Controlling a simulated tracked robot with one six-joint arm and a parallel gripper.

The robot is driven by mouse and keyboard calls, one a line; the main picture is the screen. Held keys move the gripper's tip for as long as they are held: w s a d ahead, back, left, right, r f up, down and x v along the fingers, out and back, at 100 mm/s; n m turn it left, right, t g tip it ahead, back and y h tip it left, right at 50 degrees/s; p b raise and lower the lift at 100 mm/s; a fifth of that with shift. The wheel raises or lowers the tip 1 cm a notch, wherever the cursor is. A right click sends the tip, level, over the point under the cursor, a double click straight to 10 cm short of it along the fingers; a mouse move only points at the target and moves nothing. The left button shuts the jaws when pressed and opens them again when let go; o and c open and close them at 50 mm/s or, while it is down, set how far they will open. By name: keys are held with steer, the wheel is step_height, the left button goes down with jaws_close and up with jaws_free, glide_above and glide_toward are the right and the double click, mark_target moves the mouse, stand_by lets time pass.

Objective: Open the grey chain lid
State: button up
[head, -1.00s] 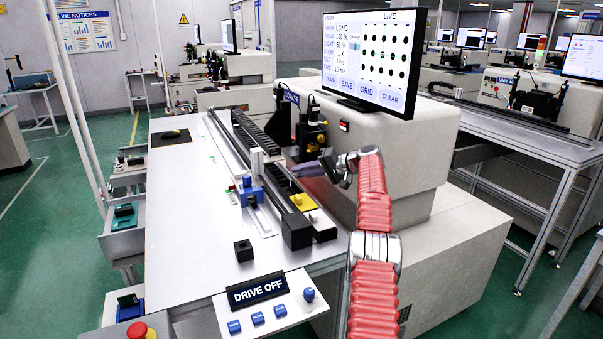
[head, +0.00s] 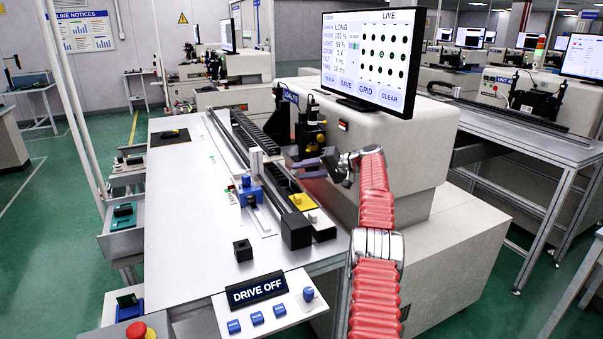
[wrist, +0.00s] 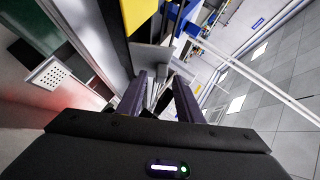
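My gripper (wrist: 160,78) is open in the wrist view, its two dark fingers apart. A flat grey plate (wrist: 150,57), which may be the grey chain lid, lies just beyond the fingertips. I cannot tell whether they touch it. In the head view my gripper (head: 296,160) reaches left from the red-sleeved arm, beside the black cable chain (head: 262,133) and below the camera unit. The fingertips are small there, and the lid cannot be told apart clearly.
A blue block (head: 250,193) and a yellow block (head: 303,202) sit along the rail. A black end block (head: 296,231) is nearer. The monitor (head: 368,60) stands on the beige machine housing (head: 385,150) behind the arm. The white bench top (head: 185,220) is mostly clear.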

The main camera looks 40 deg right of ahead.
steer(key=v, duration=1.2)
steer(key=shift+s, duration=0.35)
steer(key=shift+d+r, duration=0.1)
